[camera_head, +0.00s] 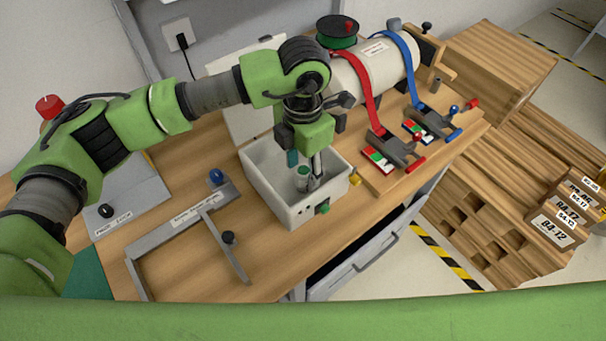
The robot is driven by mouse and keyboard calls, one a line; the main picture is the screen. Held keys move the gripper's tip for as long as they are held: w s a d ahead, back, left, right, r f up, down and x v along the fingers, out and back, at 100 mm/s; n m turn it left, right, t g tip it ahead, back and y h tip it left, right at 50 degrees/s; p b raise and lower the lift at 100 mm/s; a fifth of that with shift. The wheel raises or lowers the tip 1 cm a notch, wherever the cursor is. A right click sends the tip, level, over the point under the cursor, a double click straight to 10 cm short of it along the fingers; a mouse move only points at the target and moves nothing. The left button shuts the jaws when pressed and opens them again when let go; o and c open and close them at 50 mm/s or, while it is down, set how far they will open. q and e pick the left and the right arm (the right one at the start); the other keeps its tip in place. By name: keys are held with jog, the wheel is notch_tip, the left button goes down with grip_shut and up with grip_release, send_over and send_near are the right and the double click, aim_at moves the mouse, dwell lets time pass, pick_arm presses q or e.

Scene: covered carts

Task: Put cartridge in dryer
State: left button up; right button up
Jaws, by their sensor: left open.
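A white open-topped box (258,181), which looks like the dryer, stands on the wooden bench with its lid (230,110) raised at the back. My left arm reaches in from the left and my left gripper (312,178) points down into the box, open. A small grey cylinder with a green top (303,173), perhaps the cartridge, is inside the box at the fingertips. The gripper partly hides it, and I cannot tell whether they touch. My right gripper is out of view.
A grey angled bracket (190,218) with knobs lies on the bench left of the box. A white cylinder (372,75) with red and blue straps and a green spool (337,32) stand behind. Toggle clamps (398,150) are to the right. Labelled wooden boxes (560,228) are far right.

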aim_at(303, 170)
pick_arm(q)
notch_tip(303, 170, up, 9)
jog(key=shift+r+b, duration=0.15)
jog(key=shift+b, duration=0.8)
